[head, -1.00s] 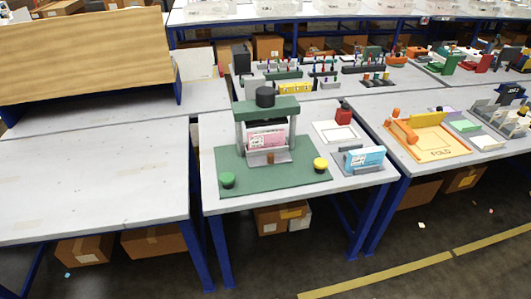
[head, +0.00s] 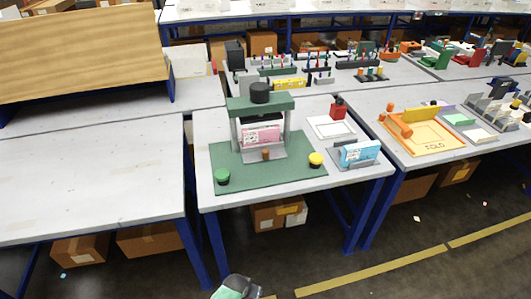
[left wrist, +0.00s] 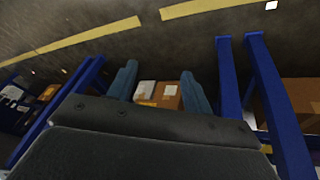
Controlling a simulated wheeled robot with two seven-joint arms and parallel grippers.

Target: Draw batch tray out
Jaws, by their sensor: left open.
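A green-and-grey pen plotter or press (head: 262,103) stands on a green base board (head: 230,178) on the middle table. A grey tray (head: 278,150) with a brown knob (head: 266,154) at its front sits under the frame. A pink and white card (head: 262,136) stands in or behind it. My left gripper (left wrist: 160,84) shows in the left wrist view, its two blue-grey fingers apart with nothing between them. It is well away from the tray, with floor and cardboard boxes beyond it. My right gripper is not in view.
A blue card in a grey holder (head: 358,153) stands to the right. Blue table legs (left wrist: 229,80) are near my left gripper. The left table (head: 90,180) is clear in front.

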